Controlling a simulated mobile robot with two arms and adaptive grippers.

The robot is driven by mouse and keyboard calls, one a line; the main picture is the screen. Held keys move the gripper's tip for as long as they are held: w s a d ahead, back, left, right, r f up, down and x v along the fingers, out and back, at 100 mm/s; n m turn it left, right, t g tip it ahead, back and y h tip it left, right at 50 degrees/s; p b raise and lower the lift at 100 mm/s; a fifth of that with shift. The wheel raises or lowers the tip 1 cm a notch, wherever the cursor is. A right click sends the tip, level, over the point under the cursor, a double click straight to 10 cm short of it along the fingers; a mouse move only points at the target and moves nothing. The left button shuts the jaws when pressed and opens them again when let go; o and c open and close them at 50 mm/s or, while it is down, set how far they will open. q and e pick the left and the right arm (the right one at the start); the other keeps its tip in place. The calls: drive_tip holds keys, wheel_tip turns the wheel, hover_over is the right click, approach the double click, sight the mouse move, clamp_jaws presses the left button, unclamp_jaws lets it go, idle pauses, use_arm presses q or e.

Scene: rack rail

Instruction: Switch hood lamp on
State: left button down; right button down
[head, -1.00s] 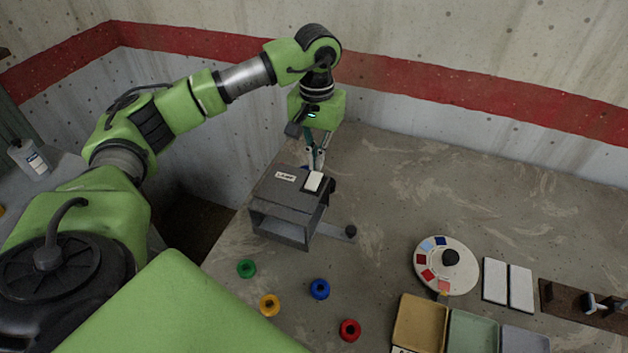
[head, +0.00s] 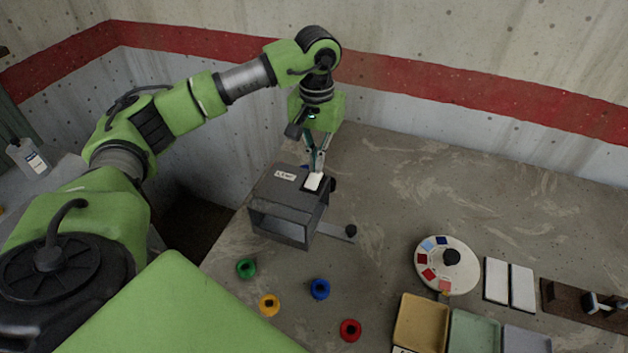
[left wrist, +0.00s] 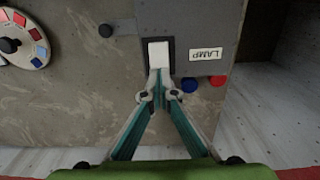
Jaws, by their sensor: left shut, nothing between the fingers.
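The hood (head: 276,192) is a dark grey box with an open front, standing on the table left of centre in the head view. Its top carries a white label reading LAMP (head: 285,175) and a white rocker switch (head: 313,183) in a dark frame. In the left wrist view the switch (left wrist: 158,52) is beside the label (left wrist: 206,54). My left gripper (head: 316,168) is shut and empty, pointing down at the switch. Its fingertips (left wrist: 160,80) are at the switch's near end in the wrist view; I cannot tell whether they touch. My right gripper is not in view.
Green (head: 246,268), yellow (head: 269,305), blue (head: 320,289) and red (head: 350,330) rings lie in front of the hood. A round dial (head: 462,279), white plates (head: 496,280) and trays (head: 421,322) are to the right. The table behind them is clear.

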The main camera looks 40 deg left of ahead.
use_arm(q)
drive_tip(key=shift+f+b, duration=0.65)
drive_tip(key=shift+f, duration=0.2)
drive_tip(key=shift+r, duration=0.15)
drive_tip(key=shift+r+p, duration=2.15)
drive_tip(key=shift+r, duration=1.25)
